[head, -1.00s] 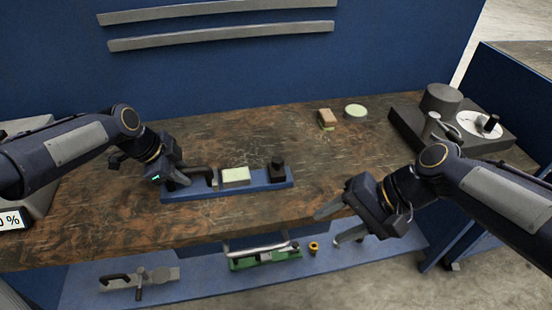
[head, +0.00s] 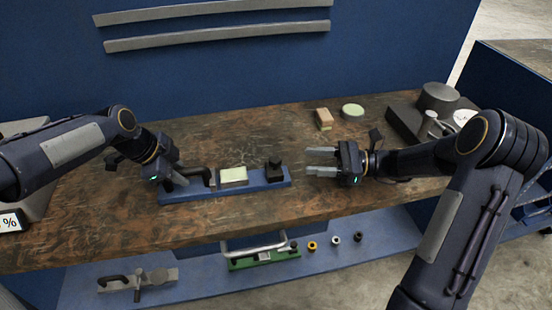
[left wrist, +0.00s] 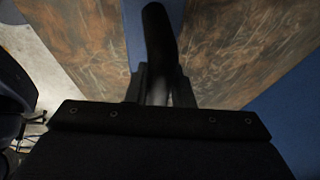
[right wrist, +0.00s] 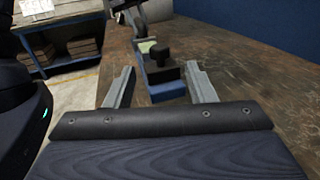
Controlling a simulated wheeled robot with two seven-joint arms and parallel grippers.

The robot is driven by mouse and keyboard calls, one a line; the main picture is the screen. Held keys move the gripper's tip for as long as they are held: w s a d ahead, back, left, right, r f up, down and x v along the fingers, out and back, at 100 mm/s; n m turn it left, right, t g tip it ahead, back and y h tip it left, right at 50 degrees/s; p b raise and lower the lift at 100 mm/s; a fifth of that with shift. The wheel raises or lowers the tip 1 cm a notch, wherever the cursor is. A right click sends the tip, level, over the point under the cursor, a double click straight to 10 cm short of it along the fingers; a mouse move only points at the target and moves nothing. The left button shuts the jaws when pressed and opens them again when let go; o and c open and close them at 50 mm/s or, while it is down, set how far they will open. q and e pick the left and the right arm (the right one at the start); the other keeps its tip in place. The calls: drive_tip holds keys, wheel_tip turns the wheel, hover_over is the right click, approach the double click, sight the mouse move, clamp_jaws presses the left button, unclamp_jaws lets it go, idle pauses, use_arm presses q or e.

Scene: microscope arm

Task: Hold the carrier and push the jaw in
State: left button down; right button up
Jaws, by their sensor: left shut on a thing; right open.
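The carrier (head: 205,194) is a long blue base on the bench. It bears a black bent handle (head: 196,171) at its left, a pale green block (head: 233,174) in the middle and a black jaw with a knob (head: 274,173) at its right end. My left gripper (head: 182,179) is shut on the handle, which also shows between its fingers in the left wrist view (left wrist: 158,40). My right gripper (head: 319,161) is open and empty, right of the jaw and apart from it. In the right wrist view the jaw (right wrist: 160,66) lies ahead between the open fingers (right wrist: 160,75).
A brown block (head: 324,118) and a pale green disc (head: 353,110) lie behind my right gripper. A dark grey device (head: 438,97) stands at the back right. A lower shelf (head: 200,272) holds a green fixture (head: 264,259) and small rings. The bench behind the carrier is clear.

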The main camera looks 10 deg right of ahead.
sight(276, 159)
drive_tip(key=x, duration=1)
drive_tip(key=shift+a, duration=0.15)
